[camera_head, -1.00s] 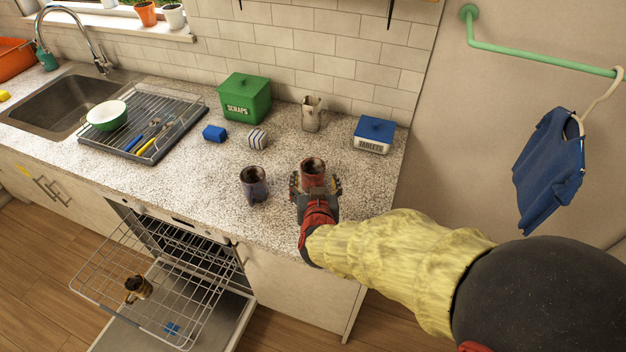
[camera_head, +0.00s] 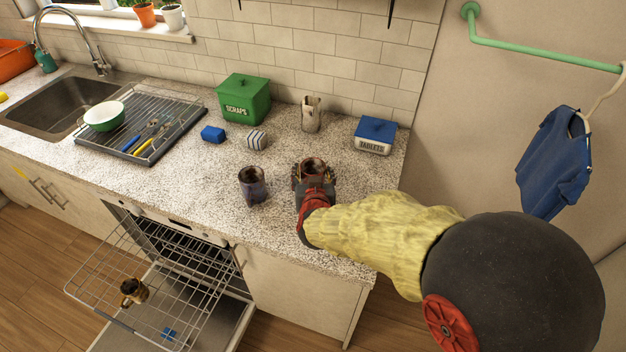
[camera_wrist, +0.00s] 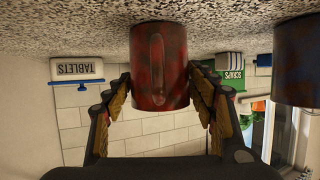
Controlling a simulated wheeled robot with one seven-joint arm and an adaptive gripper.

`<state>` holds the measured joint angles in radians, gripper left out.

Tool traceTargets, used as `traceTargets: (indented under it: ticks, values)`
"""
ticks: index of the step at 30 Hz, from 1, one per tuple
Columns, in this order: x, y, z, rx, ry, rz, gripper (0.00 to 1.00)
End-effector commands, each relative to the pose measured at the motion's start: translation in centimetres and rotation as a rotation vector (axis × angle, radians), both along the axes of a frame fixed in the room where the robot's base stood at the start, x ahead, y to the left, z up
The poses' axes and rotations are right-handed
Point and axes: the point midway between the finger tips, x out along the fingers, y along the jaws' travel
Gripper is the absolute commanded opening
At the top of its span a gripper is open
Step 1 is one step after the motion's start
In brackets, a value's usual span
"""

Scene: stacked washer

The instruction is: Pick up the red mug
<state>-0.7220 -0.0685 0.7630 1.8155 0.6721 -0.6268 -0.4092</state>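The red mug (camera_head: 313,164) stands on the speckled counter, and dark contents or a dark inside show at its top. In the wrist view, which is upside down, the mug (camera_wrist: 160,65) is upright on the counter with its handle facing the camera. My gripper (camera_head: 314,177) is at the mug's near side, covering its lower part in the head view. In the wrist view my gripper's fingers (camera_wrist: 158,82) are spread, one on each side of the mug. The fingertips are very close to its sides; firm contact is not clear.
A dark blue-purple mug (camera_head: 252,186) stands just left. Behind are a cream jug (camera_head: 311,114), a blue-lidded tablets box (camera_head: 374,135), a green scraps bin (camera_head: 243,98), a striped cube (camera_head: 257,139) and a blue block (camera_head: 213,134). Below, the dishwasher rack (camera_head: 150,290) is pulled out.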

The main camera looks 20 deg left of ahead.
Motion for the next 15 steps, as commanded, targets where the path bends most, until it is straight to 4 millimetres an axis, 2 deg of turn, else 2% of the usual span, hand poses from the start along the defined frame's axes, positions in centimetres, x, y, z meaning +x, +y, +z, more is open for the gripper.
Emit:
traceTargets:
  ticks: [15]
  values:
    - [-0.01,0.00,-0.01,0.000,0.000,0.000,0.25]
